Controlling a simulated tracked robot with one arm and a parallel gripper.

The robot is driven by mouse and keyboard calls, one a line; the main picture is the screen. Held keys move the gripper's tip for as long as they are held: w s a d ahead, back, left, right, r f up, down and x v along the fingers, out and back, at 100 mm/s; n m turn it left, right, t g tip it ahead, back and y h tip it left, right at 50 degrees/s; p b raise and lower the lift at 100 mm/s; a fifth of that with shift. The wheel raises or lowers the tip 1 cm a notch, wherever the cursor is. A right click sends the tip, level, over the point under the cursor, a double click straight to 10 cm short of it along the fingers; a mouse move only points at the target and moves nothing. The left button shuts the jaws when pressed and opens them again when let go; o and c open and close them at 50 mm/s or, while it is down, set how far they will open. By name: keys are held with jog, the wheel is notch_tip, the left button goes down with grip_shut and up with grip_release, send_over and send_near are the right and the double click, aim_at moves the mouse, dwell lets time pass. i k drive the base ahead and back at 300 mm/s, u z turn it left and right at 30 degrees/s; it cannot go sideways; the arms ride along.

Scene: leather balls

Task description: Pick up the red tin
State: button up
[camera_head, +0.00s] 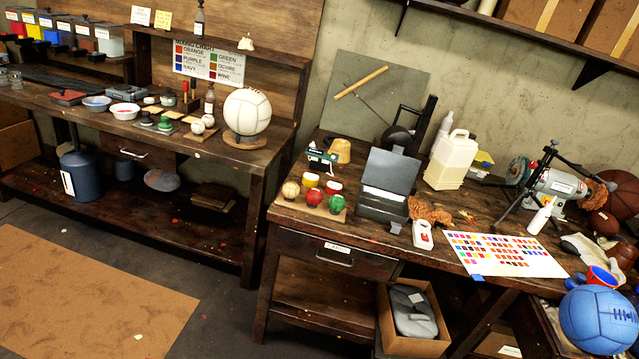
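On the right workbench, two small white tins stand at the back of a small board. One has red at its top, and I take it as the red tin (333,187). The other, a tin with yellow at its top (310,180), stands just to its left. A red ball (312,198) and a green ball (337,204) are in front and partly hide the red tin's lower part. A cream ball (290,190) is at the left. My gripper is not in view.
A dark open metal box (382,205) stands close right of the tins. A small green-topped stand (322,157) and an orange-brown object (341,150) are behind. The board's front edge (304,211) is near the bench edge. Open floor (225,310) lies in front.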

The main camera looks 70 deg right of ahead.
aim_at(333, 188)
jog(key=z, duration=0.05)
jog(key=i, duration=1.3)
jog(key=z, duration=0.55)
jog(key=i, duration=1.35)
jog(key=z, duration=1.35)
jog(key=i, duration=1.15)
jog(key=z, duration=0.75)
